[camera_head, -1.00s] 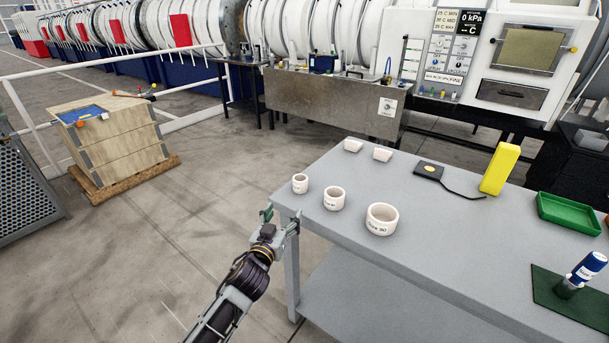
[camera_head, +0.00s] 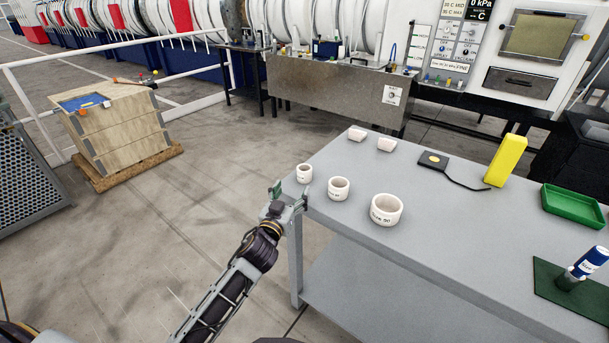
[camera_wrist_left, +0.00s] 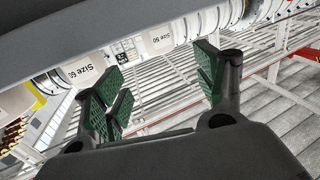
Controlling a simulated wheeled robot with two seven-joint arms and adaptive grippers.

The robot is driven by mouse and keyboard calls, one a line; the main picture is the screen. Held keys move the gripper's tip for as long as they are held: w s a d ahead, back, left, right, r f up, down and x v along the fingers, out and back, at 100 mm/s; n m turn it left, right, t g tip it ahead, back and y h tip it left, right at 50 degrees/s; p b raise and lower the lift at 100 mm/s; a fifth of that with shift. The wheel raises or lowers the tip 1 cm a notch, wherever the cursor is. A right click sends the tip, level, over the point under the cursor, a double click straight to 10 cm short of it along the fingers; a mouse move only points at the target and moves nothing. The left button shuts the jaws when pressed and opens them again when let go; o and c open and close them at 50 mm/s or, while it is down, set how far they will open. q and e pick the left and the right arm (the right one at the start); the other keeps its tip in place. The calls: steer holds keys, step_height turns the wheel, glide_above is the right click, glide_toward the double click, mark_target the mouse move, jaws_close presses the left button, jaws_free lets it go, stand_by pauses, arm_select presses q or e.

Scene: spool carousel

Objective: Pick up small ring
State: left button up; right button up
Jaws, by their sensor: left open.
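The small ring (camera_head: 304,173) is the smallest of three white cup-like rings in a row on the grey table, at its left corner. The middle ring (camera_head: 339,188) and the large ring (camera_head: 387,209) stand to its right. My left gripper (camera_head: 290,195) is open and empty at the table's left corner, just in front of the small ring and apart from it. In the left wrist view, the open green-padded fingers (camera_wrist_left: 162,85) have nothing between them. Two white labelled rings show beyond them, one at left (camera_wrist_left: 84,70) and one at upper middle (camera_wrist_left: 158,40).
Floor is open left of the table.

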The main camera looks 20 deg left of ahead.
mark_target(302, 174)
arm_select(q)
steer(key=shift+w+d, duration=0.15)
steer(key=shift+w, duration=3.2)
arm_select(e)
steer(key=shift+s+d, duration=0.2)
steer(key=shift+s, duration=0.05)
steer(key=shift+w+d, duration=0.1)
arm_select(q)
steer(key=shift+w, duration=0.65)
steer(key=shift+w+f, duration=0.2)
steer(key=shift+w, duration=1.75)
arm_select(e)
steer(key=shift+s+d, duration=0.1)
steer(key=shift+s, duration=0.45)
steer(key=shift+w, duration=0.1)
